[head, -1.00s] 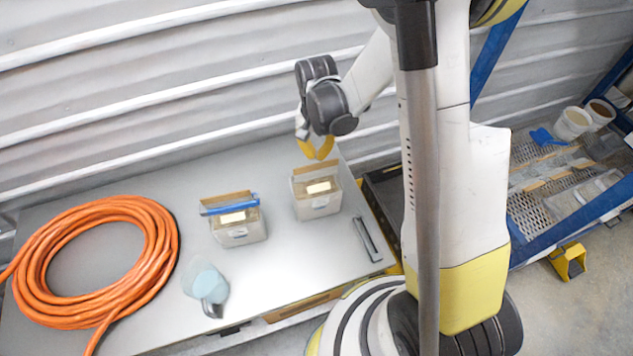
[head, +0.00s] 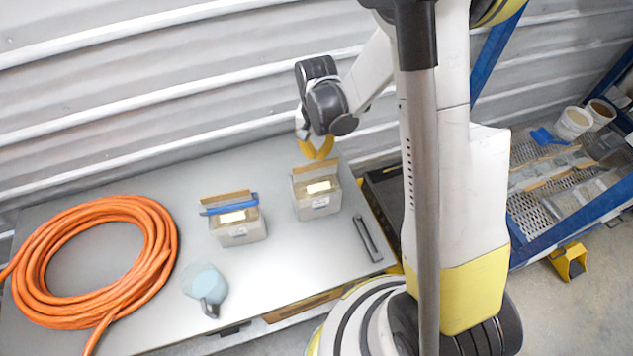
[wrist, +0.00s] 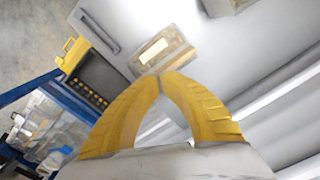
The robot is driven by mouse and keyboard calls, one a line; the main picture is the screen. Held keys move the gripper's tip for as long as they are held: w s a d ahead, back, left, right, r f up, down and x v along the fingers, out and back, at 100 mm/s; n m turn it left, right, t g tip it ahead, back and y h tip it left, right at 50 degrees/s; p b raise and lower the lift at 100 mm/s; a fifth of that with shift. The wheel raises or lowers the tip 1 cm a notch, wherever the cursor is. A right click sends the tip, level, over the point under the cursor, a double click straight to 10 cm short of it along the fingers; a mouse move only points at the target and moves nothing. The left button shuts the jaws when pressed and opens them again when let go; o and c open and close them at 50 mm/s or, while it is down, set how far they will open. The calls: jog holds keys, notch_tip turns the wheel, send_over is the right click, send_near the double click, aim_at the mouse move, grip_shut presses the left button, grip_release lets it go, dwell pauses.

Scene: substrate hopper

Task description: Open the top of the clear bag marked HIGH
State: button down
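Two clear, box-shaped bags with cream labels stand on the grey table. The right bag (head: 317,205) has a brown strip along its top back edge and no blue bar. The left bag (head: 238,232) has a blue bar (head: 229,204) across its top. The lettering is too small to read, so I cannot tell which is marked HIGH. My gripper (head: 318,157) is just behind and above the right bag's back edge. In the wrist view its yellow fingertips (wrist: 162,76) meet, close to the right bag (wrist: 162,50). I see nothing clearly held between them.
A coiled orange hose (head: 150,270) fills the table's left side. A pale blue scoop-like object (head: 206,284) lies in front of the left bag. A dark slotted handle (head: 367,238) is at the right. The corrugated wall (head: 150,90) rises close behind my gripper.

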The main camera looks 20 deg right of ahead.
jog(key=shift+f+b, duration=1.45)
dwell(0.5)
jog(key=shift+r, duration=0.3)
jog(key=shift+w, duration=0.15)
jog(key=shift+w+d, duration=0.1)
jog(key=shift+w, duration=1.15)
jog(key=shift+f+b, duration=0.2)
jog(key=shift+b, duration=0.3)
jog(key=shift+f+b, duration=0.4)
jog(key=shift+b, duration=0.05)
jog(key=shift+f, duration=0.1)
jog(key=shift+s, duration=0.1)
